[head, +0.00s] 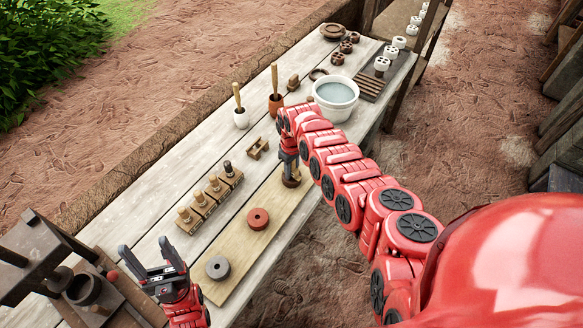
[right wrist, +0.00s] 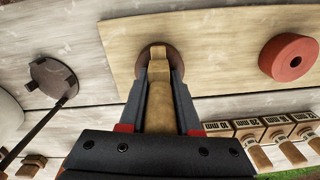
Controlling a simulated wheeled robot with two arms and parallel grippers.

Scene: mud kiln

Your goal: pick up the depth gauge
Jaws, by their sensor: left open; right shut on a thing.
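My right gripper (right wrist: 160,95) is shut on a tan wooden-handled tool (right wrist: 160,108). Its far end meets a dark brown disc (right wrist: 146,53) on the pale board. In the head view my right gripper (head: 290,172) points down above this disc. A dark notched round piece with a long thin rod (right wrist: 54,77) lies on the table at the left of the right wrist view. I cannot tell for sure which of these two is the depth gauge. My left gripper (head: 148,262) is open and empty, at the table's near left.
A rack of several wooden-handled tools (head: 205,205) stands left of the board (head: 224,249). A red disc (head: 258,218) and a grey disc (head: 218,267) lie on the board. A bowl of water (head: 336,92) and two pots with sticks stand beyond. A dark wooden press (head: 35,255) stands far left.

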